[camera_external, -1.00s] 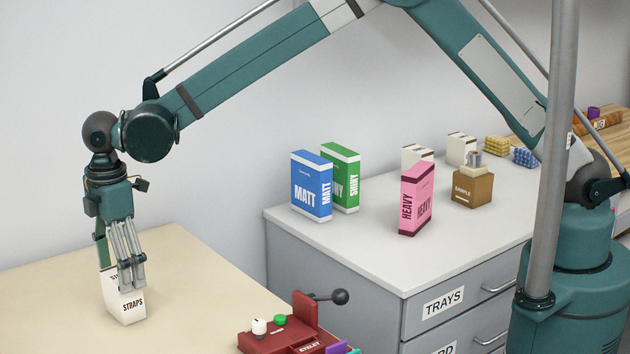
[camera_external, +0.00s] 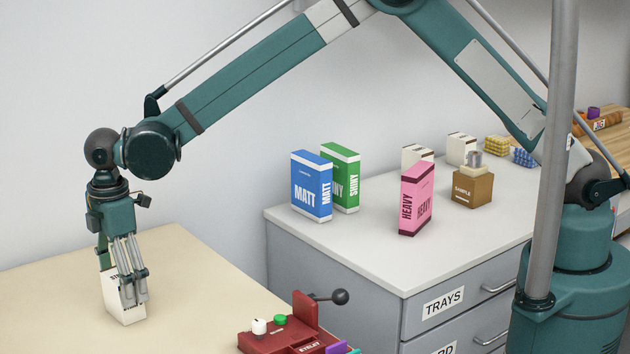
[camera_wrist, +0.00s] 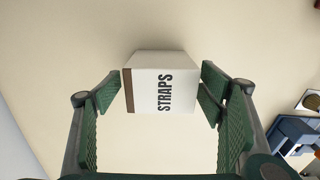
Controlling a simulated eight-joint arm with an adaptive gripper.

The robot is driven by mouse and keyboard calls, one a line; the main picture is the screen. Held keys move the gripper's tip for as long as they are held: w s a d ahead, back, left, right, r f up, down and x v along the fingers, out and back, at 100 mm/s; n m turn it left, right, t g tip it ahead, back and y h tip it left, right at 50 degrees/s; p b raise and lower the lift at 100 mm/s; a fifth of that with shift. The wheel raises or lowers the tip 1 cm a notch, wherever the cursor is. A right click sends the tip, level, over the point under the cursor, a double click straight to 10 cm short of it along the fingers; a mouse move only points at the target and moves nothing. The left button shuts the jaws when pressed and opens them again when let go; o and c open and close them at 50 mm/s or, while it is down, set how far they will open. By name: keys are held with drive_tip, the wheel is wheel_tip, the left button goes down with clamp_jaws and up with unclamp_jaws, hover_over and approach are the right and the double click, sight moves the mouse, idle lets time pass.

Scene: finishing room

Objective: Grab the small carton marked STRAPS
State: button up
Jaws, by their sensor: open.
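The small white carton marked STRAPS (camera_external: 124,306) stands on the cream table at the left in the external view. It also shows in the wrist view (camera_wrist: 160,84), with its black lettering and a brown stripe along one edge. My gripper (camera_external: 125,290) points down over the carton, and its fingers come down on either side of the carton and hide part of it. In the wrist view my gripper (camera_wrist: 161,92) is open, with one finger pad left and one right of the carton. A gap shows between the carton and the left pad; the right pad is very close.
A dark red eyelet press (camera_external: 292,332) with a black-knobbed lever stands at the table's right. The table around the carton is clear.

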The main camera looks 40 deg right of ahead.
drive_tip(key=shift+f, duration=2.15)
drive_tip(key=c, duration=1.1)
